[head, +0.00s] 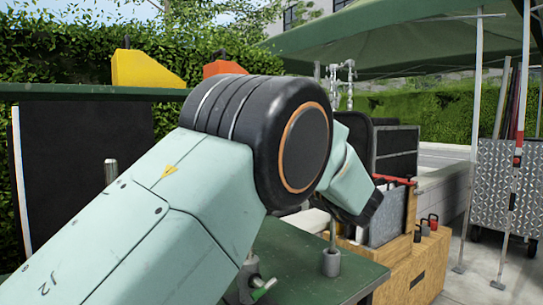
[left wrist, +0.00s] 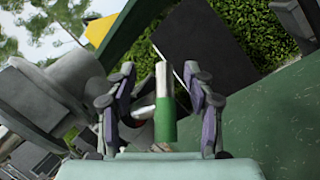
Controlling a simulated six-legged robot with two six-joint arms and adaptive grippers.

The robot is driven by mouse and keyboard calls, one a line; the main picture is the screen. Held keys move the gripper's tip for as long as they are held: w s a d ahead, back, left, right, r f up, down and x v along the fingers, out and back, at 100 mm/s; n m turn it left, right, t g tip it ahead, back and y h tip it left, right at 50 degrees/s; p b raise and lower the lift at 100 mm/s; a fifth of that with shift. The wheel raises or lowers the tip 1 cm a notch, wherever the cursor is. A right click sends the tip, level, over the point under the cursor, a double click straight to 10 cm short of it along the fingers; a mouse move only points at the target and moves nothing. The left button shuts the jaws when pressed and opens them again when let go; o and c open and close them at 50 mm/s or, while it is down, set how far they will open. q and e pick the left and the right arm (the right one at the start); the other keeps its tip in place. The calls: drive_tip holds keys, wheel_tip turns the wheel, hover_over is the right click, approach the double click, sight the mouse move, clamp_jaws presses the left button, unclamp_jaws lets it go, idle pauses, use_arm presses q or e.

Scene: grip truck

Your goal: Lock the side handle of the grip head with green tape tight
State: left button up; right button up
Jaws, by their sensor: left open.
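In the left wrist view, the side handle (left wrist: 165,118), a pale metal bar with a green tape band, stands between the two fingers of my left gripper (left wrist: 159,72). The fingers are open, with a visible gap on the right side of the bar; whether the left finger touches is unclear. The grey grip head (left wrist: 62,92) is large and close at the left. In the head view, a grip head (head: 247,272) with a green-taped handle (head: 263,289) shows low in the middle, partly covered by my left arm. My left gripper is hidden there. My right gripper is not in view.
A green table (head: 350,272) holds another metal stand part (head: 331,262). Wooden boxes (head: 425,262) with a grey crate stand at the right. A shelf above holds a yellow block (head: 146,70) and an orange one (head: 224,68).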

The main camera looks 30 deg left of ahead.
use_arm(q)
drive_tip(key=shift+s+d+r, duration=0.1)
drive_tip(key=shift+d+r, duration=0.05)
drive_tip(key=shift+s+d+r, duration=0.15)
drive_tip(key=shift+s+r, duration=0.05)
drive_tip(key=shift+s, duration=0.15)
drive_tip(key=c, duration=0.3)
drive_tip(key=shift+w+a+f, duration=0.2)
drive_tip(key=shift+w+f, duration=0.1)
drive_tip(key=shift+w, duration=0.05)
drive_tip(key=c, duration=0.5)
drive_tip(key=shift+s+d+r, duration=0.1)
drive_tip(key=shift+s+r, duration=0.05)
drive_tip(key=shift+s, duration=0.05)
clamp_jaws()
